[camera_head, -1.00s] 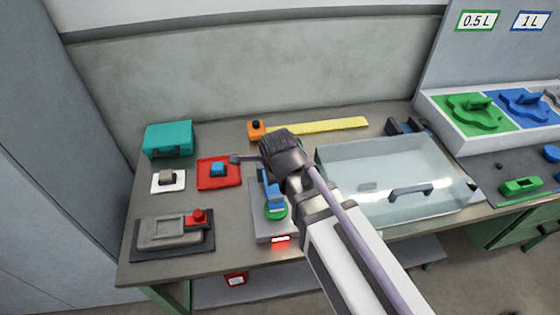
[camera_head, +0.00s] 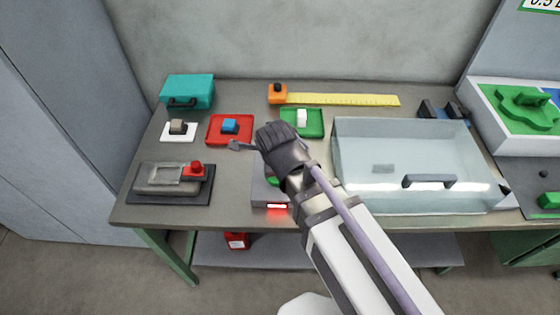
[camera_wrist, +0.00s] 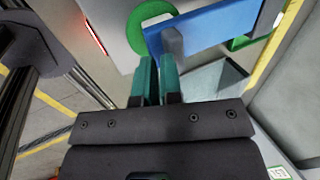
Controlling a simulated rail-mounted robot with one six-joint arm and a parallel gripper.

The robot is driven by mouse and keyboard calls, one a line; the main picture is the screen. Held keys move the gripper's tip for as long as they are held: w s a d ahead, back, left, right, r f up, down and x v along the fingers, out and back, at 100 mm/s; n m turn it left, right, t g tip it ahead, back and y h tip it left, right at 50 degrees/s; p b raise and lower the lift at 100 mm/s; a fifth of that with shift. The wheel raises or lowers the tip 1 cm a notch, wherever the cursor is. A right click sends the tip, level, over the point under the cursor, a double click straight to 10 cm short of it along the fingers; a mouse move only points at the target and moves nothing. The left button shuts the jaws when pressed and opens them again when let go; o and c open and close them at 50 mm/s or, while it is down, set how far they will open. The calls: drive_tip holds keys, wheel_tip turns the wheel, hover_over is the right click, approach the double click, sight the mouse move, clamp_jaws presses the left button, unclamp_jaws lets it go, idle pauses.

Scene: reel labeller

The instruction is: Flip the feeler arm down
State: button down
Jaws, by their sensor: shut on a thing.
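The feeler arm appears to be the flat blue bar (camera_wrist: 215,28) with a grey peg (camera_wrist: 172,40) near its end, in the wrist view. A green ring (camera_wrist: 146,24) lies beside and partly behind that end. My gripper (camera_wrist: 157,66) has its two teal fingers close together at the peg, shut on the feeler arm; the exact contact is hard to see. In the head view, my dark wrist hides the fingers and the blue bar. The grey labeller base (camera_head: 262,191) shows below it, with a lit red strip (camera_head: 277,206) on its front.
A clear box (camera_head: 400,165) with a handle stands close to the right. Red (camera_head: 242,138) and green (camera_head: 314,131) trays lie behind. A grey device with a red knob (camera_head: 194,169) is at the left. A yellow ruler (camera_head: 345,100) lies at the back.

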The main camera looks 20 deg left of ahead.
drive_tip(key=shift+f, duration=0.1)
idle(0.3)
drive_tip(key=p+v, duration=1)
drive_tip(key=v, duration=0.1)
